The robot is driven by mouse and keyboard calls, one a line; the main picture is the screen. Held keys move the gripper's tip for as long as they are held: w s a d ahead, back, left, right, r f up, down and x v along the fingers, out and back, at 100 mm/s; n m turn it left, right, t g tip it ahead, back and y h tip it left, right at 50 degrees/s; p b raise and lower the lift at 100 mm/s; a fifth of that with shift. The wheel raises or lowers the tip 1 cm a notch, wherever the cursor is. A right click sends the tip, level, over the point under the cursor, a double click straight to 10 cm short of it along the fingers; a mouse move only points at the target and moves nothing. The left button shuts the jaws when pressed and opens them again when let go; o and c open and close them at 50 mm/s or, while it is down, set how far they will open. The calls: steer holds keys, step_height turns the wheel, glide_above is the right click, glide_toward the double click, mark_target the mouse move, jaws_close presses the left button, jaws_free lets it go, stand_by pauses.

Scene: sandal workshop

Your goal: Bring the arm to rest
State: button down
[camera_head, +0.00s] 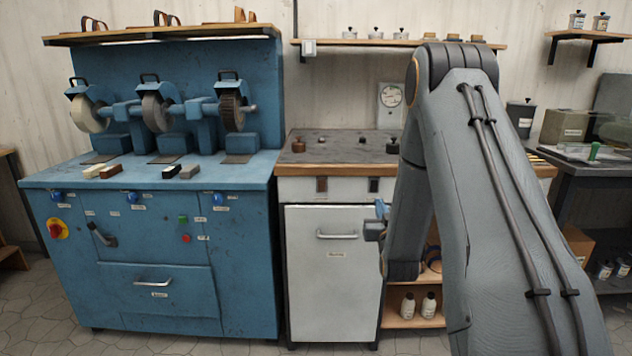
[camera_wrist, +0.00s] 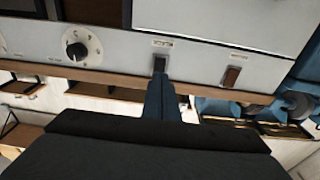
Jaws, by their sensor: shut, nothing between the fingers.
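My grey arm (camera_head: 500,200) fills the right side of the head view, bent at a high elbow, with its lower link hanging in front of the white cabinet. Only a small part of my gripper (camera_head: 375,230) shows there, left of that link; the rest is hidden. In the wrist view, my gripper's dark fingers (camera_wrist: 162,85) are together and empty. Their tips line up with a black switch (camera_wrist: 160,64) on the light panel. I cannot tell whether they touch it. The black switch also shows in the head view (camera_head: 374,184).
A brown switch (camera_wrist: 231,77) and a dial (camera_wrist: 84,46) flank the black switch. The white cabinet (camera_head: 322,265) stands beside a blue grinding machine (camera_head: 150,250). A dark worktop (camera_head: 340,150) lies above the switches. Open shelves with white bottles (camera_head: 428,305) sit behind my arm.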

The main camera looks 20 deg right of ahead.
steer(key=shift+a, duration=0.1)
steer(key=s+a+r+n+g+y+p, duration=0.15)
steer(key=s+a+g+y+p, duration=0.35)
steer(key=s+a+g, duration=0.55)
steer(key=s+a+r+g+p, duration=0.1)
steer(key=s+a, duration=0.3)
steer(key=s, duration=0.6)
steer(key=s+a+r+n+g+p, duration=0.1)
steer(key=s+a+g, duration=0.3)
steer(key=s, duration=0.6)
steer(key=s+a+r+g+p, duration=0.3)
steer(key=s+a, duration=0.1)
steer(key=s, duration=0.6)
steer(key=shift+s+n, duration=0.15)
steer(key=shift+n, duration=0.2)
